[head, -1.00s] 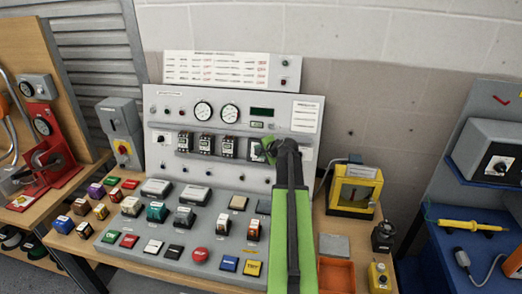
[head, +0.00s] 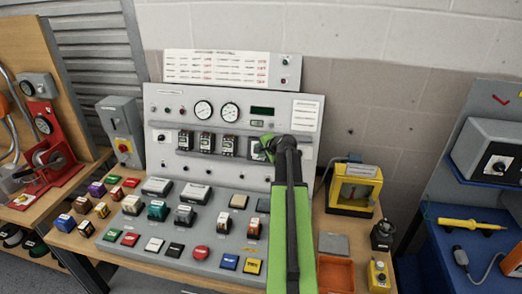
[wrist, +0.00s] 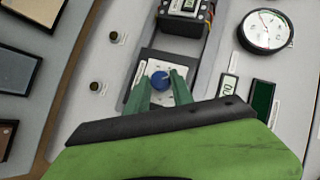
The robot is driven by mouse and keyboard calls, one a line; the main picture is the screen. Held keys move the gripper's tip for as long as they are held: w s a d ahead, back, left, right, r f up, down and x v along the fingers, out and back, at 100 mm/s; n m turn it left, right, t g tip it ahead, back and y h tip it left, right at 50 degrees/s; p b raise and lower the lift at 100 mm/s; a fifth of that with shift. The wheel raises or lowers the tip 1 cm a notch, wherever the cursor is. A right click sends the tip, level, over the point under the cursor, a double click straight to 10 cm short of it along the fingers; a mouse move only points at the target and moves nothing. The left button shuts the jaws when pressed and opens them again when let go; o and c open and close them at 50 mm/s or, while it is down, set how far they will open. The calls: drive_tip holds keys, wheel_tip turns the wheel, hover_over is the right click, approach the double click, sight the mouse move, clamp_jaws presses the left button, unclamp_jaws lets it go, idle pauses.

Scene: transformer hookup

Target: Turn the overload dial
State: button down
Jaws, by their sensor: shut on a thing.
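The overload dial (wrist: 161,80) is a small round blue knob on a pale square plate (wrist: 144,69) in the wrist view. The two green fingers of my gripper (wrist: 163,88) stand on either side of the knob, shut on it. In the head view my gripper (head: 264,150) is at the right part of the grey upright panel (head: 170,100). It hides the dial there. Only a pale bit of the dial's plate shows beside it.
Several relay blocks (head: 206,142) sit in a row left of my gripper, with two round gauges (head: 203,110) above. The sloped desk below carries buttons and switches. A yellow box (head: 355,190) stands to the right, with an orange tray (head: 336,273) in front.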

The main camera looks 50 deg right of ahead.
idle(0.5)
drive_tip(key=c, duration=1.1)
unclamp_jaws()
drive_tip(key=shift+r, duration=0.1)
drive_tip(key=p+v, duration=1)
drive_tip(key=v, duration=0.7)
drive_tip(key=shift+s+a+r, duration=0.1)
